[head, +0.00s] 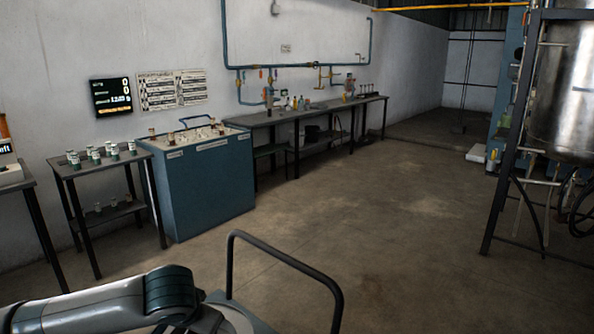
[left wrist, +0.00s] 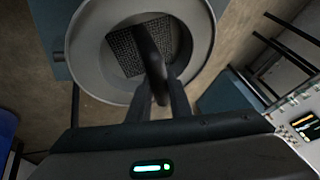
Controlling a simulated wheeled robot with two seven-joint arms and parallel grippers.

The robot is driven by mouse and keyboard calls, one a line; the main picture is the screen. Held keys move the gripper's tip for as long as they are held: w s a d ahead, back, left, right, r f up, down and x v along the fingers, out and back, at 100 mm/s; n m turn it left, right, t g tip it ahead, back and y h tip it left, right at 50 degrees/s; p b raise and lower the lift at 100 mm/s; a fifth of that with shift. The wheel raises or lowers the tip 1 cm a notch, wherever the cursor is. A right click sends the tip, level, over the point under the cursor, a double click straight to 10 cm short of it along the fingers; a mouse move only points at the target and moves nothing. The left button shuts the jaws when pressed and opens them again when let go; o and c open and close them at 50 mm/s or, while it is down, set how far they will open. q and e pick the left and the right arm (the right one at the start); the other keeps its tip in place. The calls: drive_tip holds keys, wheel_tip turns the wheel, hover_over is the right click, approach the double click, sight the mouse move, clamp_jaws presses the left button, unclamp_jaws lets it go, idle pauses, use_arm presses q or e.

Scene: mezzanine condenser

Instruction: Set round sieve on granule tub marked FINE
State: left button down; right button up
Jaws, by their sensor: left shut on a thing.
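The round sieve (left wrist: 92,58) fills the upper middle of the left wrist view, with a wide pale rim and a dark square-mesh centre. A dark bar, apparently its handle, crosses the mesh. My left gripper (left wrist: 160,92) is shut on the sieve at this bar and holds it above the floor. The fingers hide part of the mesh and lower rim. In the head view my left arm enters at the bottom left, but its gripper and the sieve are out of frame. No tub marked FINE can be made out. My right gripper is in neither view.
A small table (head: 88,167) at the left carries several green-and-white cans (head: 96,153). A blue cabinet (head: 203,187) and a long dark bench (head: 300,113) stand along the wall. A metal tank (head: 563,95) in a frame stands right. The middle floor is clear.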

use_arm(q)
drive_tip(key=shift+s+d+r+n+g+y, duration=0.15)
drive_tip(key=shift+s+r+n+y, duration=0.25)
drive_tip(key=shift+s+n, duration=0.45)
drive_tip(key=shift+s+d+r+n+g+y, duration=0.1)
drive_tip(key=shift+s+r+n+y, duration=0.35)
drive_tip(key=shift+s, duration=0.45)
drive_tip(key=shift+s+d+r+n+g+y, duration=0.2)
drive_tip(key=shift+s+r+n, duration=0.3)
drive_tip(key=shift+s+n, duration=0.4)
drive_tip(key=shift+a, duration=0.1)
drive_tip(key=shift+a, duration=0.15)
